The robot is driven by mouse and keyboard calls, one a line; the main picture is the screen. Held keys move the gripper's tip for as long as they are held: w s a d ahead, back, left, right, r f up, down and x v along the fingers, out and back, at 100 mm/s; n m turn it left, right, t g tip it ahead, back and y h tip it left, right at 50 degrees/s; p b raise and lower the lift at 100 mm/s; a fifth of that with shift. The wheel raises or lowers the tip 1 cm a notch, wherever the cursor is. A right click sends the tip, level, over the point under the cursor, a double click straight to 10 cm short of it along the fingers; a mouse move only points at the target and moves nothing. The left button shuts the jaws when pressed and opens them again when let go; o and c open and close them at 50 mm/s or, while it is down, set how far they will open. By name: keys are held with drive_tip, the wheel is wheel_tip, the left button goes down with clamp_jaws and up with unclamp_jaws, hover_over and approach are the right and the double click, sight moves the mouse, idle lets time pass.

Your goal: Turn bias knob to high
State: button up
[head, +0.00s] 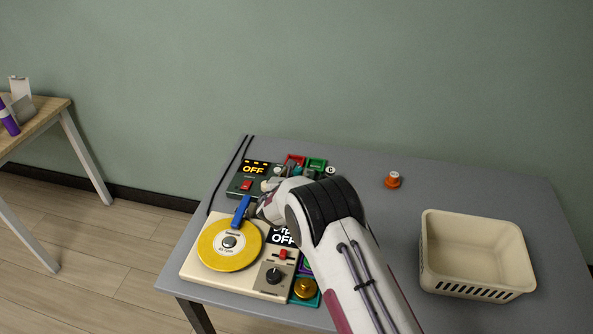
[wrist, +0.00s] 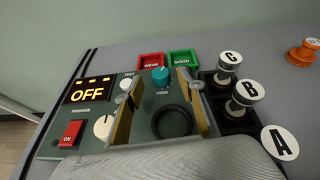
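A teal knob (wrist: 160,76) with a pale pointer mark stands on the dark green tester panel (wrist: 88,130) in the wrist view. The word HIGH shows just below it; I cannot read a bias label. My gripper (wrist: 159,80) is open, with its two tan-padded fingers left and right of the knob in the picture. I see no clear contact with it. A cream knob (wrist: 103,127) sits left of the fingers, beside the OFF display (wrist: 87,92).
A black ring (wrist: 172,121) lies between the fingers. A red WEAK tray (wrist: 151,59), a green GOOD tray (wrist: 184,57) and black-based parts lettered A, B and C surround the panel. A yellow disc (head: 229,244) is in front; a cream basket (head: 475,232) stands right.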

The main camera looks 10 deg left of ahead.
sight(297, 169)
drive_tip(key=shift+x, duration=1.8)
drive_tip(key=shift+c, duration=0.3)
drive_tip(key=c, duration=1)
